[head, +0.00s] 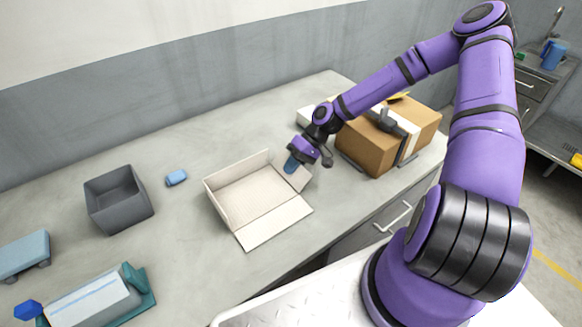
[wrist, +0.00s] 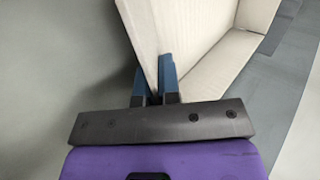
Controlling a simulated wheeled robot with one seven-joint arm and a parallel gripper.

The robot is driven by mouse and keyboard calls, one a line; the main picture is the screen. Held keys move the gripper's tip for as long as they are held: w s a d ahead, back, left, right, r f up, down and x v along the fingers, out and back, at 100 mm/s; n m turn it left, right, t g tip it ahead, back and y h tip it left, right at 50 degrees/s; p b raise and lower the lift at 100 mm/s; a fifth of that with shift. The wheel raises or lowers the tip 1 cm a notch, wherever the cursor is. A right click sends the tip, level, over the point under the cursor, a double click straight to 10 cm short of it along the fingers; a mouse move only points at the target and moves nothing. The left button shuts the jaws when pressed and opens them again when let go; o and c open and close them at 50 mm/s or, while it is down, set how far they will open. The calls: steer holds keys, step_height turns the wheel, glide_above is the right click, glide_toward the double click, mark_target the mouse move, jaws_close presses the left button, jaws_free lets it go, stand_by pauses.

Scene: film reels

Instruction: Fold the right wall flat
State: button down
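A low cream carton (head: 240,200) stands open on the counter. Its front flap (head: 273,228) lies out flat toward the front edge, while its back and left walls stand. The right wall (head: 299,178) is raised and leans outward at the carton's right side; it also shows in the wrist view (wrist: 140,25). My gripper (head: 291,164) is at the right wall's upper edge. In the wrist view my gripper's blue fingers (wrist: 154,80) are close together, one on each side of that edge, shut on the wall. The fingers hide part of the wall.
A brown box (head: 366,148) on a stand is right of my gripper. A grey bin (head: 118,200) and a small blue block (head: 176,178) are left of the carton. Teal and blue items (head: 95,297) lie at front left. Counter behind the carton is clear.

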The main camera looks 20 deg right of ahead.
stand_by(0.4)
steer(key=c, duration=1.3)
jaws_free()
steer(key=shift+d, duration=0.1)
steer(key=v, duration=1)
steer(key=shift+w+d+r, duration=0.1)
steer(key=shift+d+r, duration=0.05)
steer(key=shift+d, duration=0.2)
